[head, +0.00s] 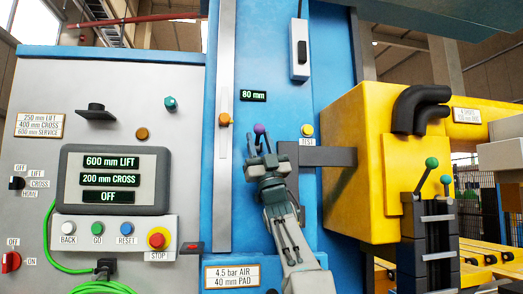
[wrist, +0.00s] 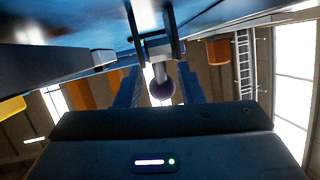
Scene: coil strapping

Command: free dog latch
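A purple ball knob (head: 259,128) stands in front of the blue column, and I take it to be the dog latch's handle. In the wrist view the knob (wrist: 162,91) sits on a short grey stem under a dark fork. My gripper (head: 263,154) is just below the knob in the head view, with its fingers pointing up. In the wrist view its two blue fingers (wrist: 160,88) stand on either side of the knob, apart, with gaps showing. I cannot tell whether either finger touches it. The latch body is largely hidden.
A grey arm (head: 330,156) joins the blue column to a yellow housing (head: 355,120) on the right. A slotted strip with an orange knob (head: 225,120) is left of my gripper. A control panel (head: 113,180) stands further left.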

